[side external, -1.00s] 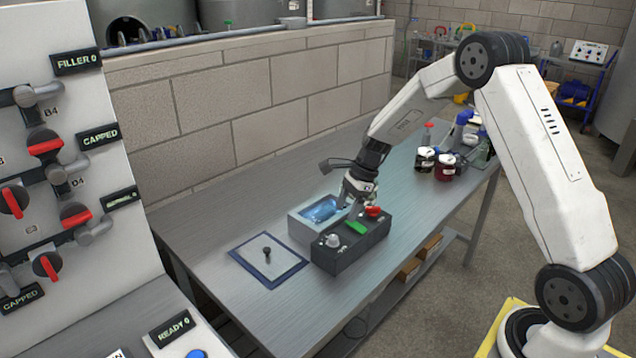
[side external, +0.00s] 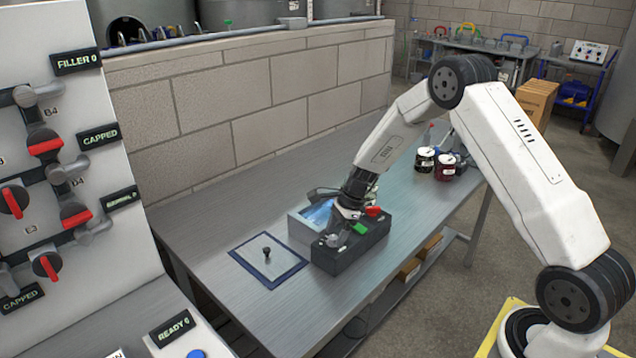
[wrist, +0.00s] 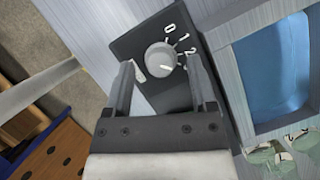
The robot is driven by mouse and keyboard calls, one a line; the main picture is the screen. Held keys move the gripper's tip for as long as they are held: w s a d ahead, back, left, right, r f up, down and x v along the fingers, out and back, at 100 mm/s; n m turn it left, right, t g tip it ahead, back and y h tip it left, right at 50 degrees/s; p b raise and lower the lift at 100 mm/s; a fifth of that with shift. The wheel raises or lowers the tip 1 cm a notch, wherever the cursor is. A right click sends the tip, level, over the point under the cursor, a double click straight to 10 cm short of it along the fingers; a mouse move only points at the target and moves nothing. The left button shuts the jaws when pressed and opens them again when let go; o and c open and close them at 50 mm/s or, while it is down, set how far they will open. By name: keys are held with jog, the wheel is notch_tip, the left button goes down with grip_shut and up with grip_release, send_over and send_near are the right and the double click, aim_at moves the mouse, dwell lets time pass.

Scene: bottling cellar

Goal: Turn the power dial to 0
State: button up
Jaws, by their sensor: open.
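The power dial is a round pale grey knob (wrist: 161,60) on a dark control box (side external: 347,257). The numbers 0, 1 and 2 show beside it in the wrist view. A white mark lies at the knob's lower left; I cannot tell whether it is the pointer. My gripper (wrist: 160,62) is open, with one finger on each side of the knob. I cannot tell whether the fingers touch it. In the side view my gripper (side external: 340,230) is low over the dial end of the box and partly hides the knob.
A green button (side external: 358,229) and a red knob (side external: 373,211) are on the same box. A grey tray with a blue inside (side external: 318,214) sits behind it. A blue-edged plate with a small black knob (side external: 266,254) lies to the left. Jars (side external: 446,167) stand farther right.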

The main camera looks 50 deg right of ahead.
jog(key=shift+f, duration=0.15)
grip_shut()
jog(key=shift+n, duration=0.5)
jog(key=n+g, duration=0.1)
jog(key=n, duration=0.2)
jog(key=shift+w+n+g, duration=0.2)
jog(key=shift+n+g, duration=0.1)
jog(key=shift+g, duration=0.1)
jog(key=n+g, duration=0.1)
jog(key=n, duration=0.3)
jog(key=shift+w+n+g, duration=0.1)
jog(key=shift+n+g, duration=0.2)
jog(key=shift+g, duration=0.1)
jog(key=n+g+h, duration=0.1)
jog(key=n, duration=0.3)
jog(key=shift+w+a, duration=0.1)
jog(key=n, duration=0.2)
jog(key=n+g+h, duration=0.1)
jog(key=n, duration=0.1)
jog(key=shift+w+a+n, duration=0.1)
jog(key=shift+a+n, duration=0.05)
jog(key=shift+n, duration=0.25)
jog(key=shift+h, duration=0.3)
